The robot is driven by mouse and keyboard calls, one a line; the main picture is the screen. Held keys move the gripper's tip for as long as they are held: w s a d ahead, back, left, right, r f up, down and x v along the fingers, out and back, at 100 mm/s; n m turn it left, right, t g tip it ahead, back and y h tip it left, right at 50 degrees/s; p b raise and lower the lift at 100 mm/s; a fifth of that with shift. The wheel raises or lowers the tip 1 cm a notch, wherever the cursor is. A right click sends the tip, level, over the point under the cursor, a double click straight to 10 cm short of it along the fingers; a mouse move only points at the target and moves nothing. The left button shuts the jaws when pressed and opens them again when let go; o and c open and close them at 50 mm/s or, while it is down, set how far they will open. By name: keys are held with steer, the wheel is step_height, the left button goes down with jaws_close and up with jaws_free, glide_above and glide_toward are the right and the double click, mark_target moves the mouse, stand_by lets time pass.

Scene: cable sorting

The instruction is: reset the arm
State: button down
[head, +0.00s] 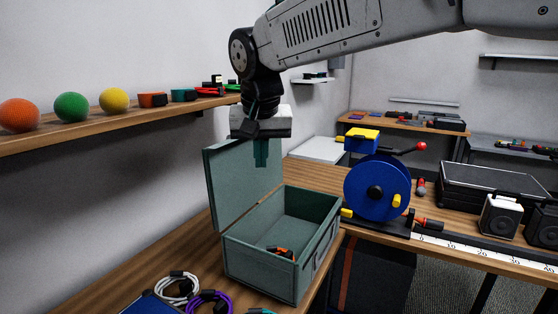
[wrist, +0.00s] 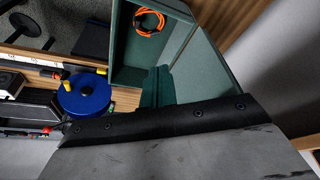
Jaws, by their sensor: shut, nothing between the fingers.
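My gripper (head: 261,153) hangs from the arm, pointing down, above the back part of an open green box in the head view. Its fingers are shut with nothing between them. In the wrist view the green fingers (wrist: 157,87) show beside the box wall. The green box (head: 262,265) stands on the wooden bench with its lid (head: 228,190) raised at the left. An orange cable (head: 283,252) with black parts lies inside the box. It shows as an orange coil in the wrist view (wrist: 149,21).
White (head: 177,287) and purple (head: 208,303) cables lie in front of the box. A blue reel (head: 375,188) stands to its right. A wall shelf (head: 135,122) at left holds coloured balls and coils. Open air surrounds the arm above the reel.

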steer(key=s+d+f, duration=0.4)
steer(key=s+d, duration=0.5)
steer(key=d, duration=0.1)
steer(key=s+d+f+g, duration=0.1)
steer(key=s+d+f, duration=0.3)
steer(key=s+d, duration=0.6)
steer(key=s+d+f+m+g, duration=0.1)
steer(key=s+d+f, duration=0.2)
steer(key=s+d, duration=0.7)
steer(key=shift+s+d+f, duration=0.15)
steer(key=shift+s+f, duration=0.1)
steer(key=shift+f, duration=0.15)
